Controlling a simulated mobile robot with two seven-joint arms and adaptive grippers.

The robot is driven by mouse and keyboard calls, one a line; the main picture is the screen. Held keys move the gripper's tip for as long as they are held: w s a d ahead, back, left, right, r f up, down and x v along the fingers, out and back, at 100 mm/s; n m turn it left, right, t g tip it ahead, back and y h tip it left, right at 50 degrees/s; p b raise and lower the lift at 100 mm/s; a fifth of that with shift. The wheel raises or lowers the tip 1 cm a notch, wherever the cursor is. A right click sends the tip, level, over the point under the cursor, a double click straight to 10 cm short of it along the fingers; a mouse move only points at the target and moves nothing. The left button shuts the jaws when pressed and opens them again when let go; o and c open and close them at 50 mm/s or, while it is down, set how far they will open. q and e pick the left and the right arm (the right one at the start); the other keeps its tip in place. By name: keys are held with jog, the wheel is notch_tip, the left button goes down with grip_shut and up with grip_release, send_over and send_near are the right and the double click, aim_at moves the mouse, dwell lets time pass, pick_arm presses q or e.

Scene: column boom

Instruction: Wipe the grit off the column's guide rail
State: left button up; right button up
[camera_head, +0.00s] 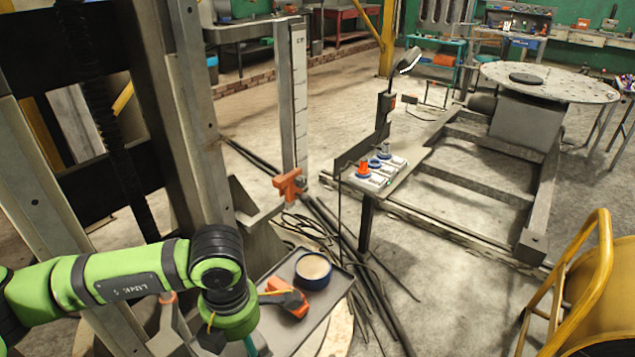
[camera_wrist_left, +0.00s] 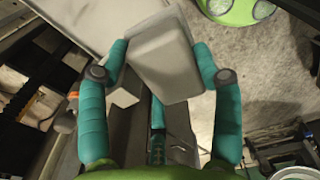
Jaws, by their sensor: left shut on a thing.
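The column stands at the left of the head view, with tall grey steel uprights (camera_head: 190,110) and a dark threaded screw (camera_head: 85,70) between them. I cannot tell for sure which face is the guide rail, and no grit can be made out. My left arm crosses in front of the column, its wrist bent down. My left gripper (camera_wrist_left: 160,58) has teal fingers on both sides of a pale grey, flat-faced block (camera_wrist_left: 165,45), shut on it. The block is tilted. Whether it touches the column is unclear. In the head view the gripper is mostly hidden below my wrist. My right gripper is not in view.
A grey tray (camera_head: 335,287) beside my wrist holds a round blue-rimmed tin (camera_head: 313,267) and an orange-black tool (camera_head: 290,302). An orange clamp (camera_head: 288,184) sits near a ruled post (camera_head: 298,100). Cables lie on the floor.

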pick_arm(q)
jog(key=m, duration=0.2)
jog(key=a+r+m, duration=0.1)
jog(key=m, duration=0.3)
jog(key=shift+w+a+r+m, duration=0.15)
jog(key=shift+a+m, duration=0.15)
jog(key=a+r+m, duration=0.1)
jog(key=m, duration=0.5)
jog(key=a+r+m, duration=0.1)
jog(key=m, duration=0.6)
jog(key=a+r+m, duration=0.1)
jog(key=m, duration=0.5)
jog(key=shift+a+r+m, duration=0.25)
jog(key=shift+r+m, duration=0.05)
jog(key=shift+m, duration=0.1)
jog(key=shift+a, duration=0.1)
